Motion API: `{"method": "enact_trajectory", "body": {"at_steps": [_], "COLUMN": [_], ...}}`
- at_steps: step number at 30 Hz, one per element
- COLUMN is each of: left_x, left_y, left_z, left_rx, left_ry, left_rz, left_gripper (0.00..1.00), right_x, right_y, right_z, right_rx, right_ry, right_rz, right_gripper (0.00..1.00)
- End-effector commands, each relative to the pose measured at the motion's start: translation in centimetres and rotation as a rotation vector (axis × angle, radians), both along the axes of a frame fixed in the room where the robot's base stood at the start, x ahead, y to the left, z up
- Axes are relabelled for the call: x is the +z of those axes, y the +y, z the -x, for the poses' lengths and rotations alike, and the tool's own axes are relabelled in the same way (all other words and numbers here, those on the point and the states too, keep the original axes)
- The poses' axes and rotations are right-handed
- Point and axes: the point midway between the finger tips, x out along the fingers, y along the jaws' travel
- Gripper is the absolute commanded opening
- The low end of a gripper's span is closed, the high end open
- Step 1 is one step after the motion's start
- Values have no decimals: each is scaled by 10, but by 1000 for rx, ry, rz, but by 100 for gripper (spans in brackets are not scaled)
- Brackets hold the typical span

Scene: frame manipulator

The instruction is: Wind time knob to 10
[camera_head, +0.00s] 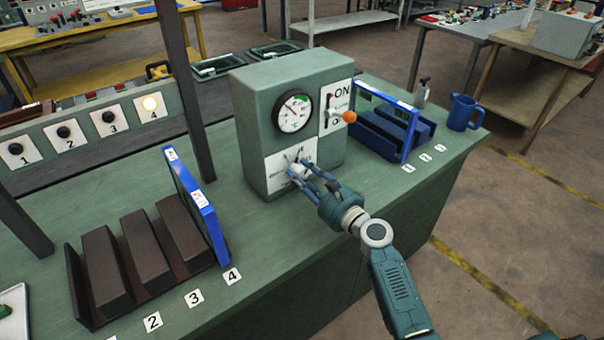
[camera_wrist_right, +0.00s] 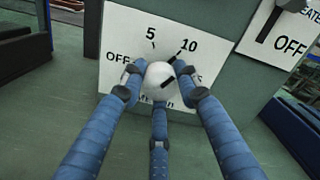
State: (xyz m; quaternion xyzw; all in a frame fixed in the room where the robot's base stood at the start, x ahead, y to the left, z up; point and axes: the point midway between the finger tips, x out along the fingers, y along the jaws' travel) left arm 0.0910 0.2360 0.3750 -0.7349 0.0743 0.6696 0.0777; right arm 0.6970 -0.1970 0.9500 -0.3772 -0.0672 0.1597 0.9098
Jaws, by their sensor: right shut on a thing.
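The time knob (camera_wrist_right: 160,76) is a round pale knob with a black pointer line on the lower white panel (camera_head: 279,182) of the green box. In the right wrist view its dial shows OFF, 5 and 10, and the black line slants up and right toward the 10 mark. My right gripper (camera_head: 297,170) is shut on the knob, with blue fingers on its left and right sides and one below; it also shows in the right wrist view (camera_wrist_right: 155,85). The fingers partly hide the lower lettering. My left gripper is not in view.
The green box (camera_head: 246,125) has a gauge (camera_head: 293,111) and an ON/OFF lever with an orange ball (camera_head: 349,116). A dark rack (camera_head: 128,255) with a blue frame (camera_head: 197,205) stands left. A blue rack (camera_head: 388,130) and blue jug (camera_head: 462,112) stand right.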

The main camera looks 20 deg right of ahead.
Motion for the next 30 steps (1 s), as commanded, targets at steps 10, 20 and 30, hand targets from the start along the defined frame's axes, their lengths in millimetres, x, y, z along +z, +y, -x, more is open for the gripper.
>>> {"method": "enact_trajectory", "body": {"at_steps": [10,20,30], "left_x": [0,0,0], "left_y": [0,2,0], "left_z": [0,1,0], "left_rx": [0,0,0], "left_ry": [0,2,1], "left_rz": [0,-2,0], "left_gripper": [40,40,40], "right_x": [-1,-1,-3], "right_y": [-4,-2,-21], "right_z": [0,1,53], "right_rx": [-8,-2,-3], "right_ry": [1,2,4], "right_rz": [2,2,5], "right_gripper": [49,50,50]}}
